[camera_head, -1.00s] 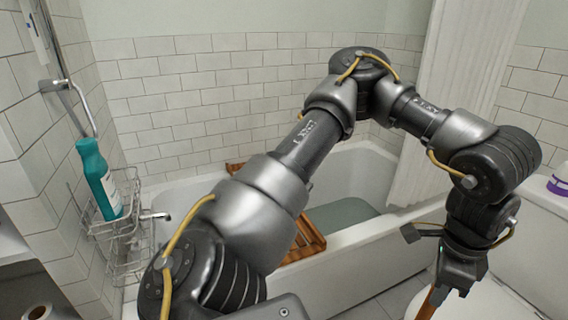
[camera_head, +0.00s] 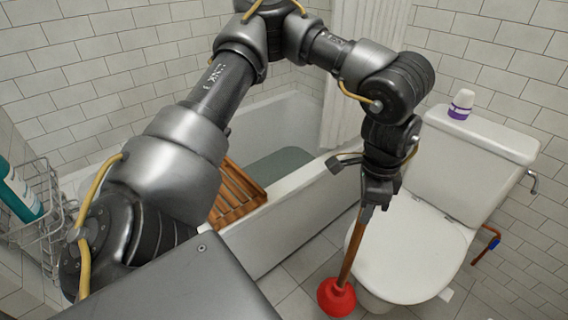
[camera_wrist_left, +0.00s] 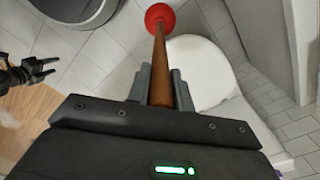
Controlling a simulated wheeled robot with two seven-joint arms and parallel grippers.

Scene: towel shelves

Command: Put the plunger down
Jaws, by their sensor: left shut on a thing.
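The plunger has a red rubber cup (camera_head: 336,297) and a brown wooden handle (camera_head: 351,249). My left gripper (camera_head: 367,207) is shut on the upper part of the handle. The plunger hangs cup down, slightly tilted, beside the front left of the toilet. The cup appears at or close to the tiled floor; I cannot tell whether it touches. In the left wrist view the handle (camera_wrist_left: 160,62) runs between the fingers (camera_wrist_left: 160,88) to the red cup (camera_wrist_left: 159,17). My right gripper (camera_wrist_left: 38,70) appears at the left edge of the left wrist view, with its fingers apart.
The white toilet (camera_head: 415,245) has its lid down, with a purple and white bottle (camera_head: 461,104) on its tank. The bathtub (camera_head: 290,222) with a wooden rack (camera_head: 236,190) is behind. A wire caddy (camera_head: 50,215) holds a teal bottle (camera_head: 20,192). Grey floor tiles (camera_head: 297,268) are clear left of the cup.

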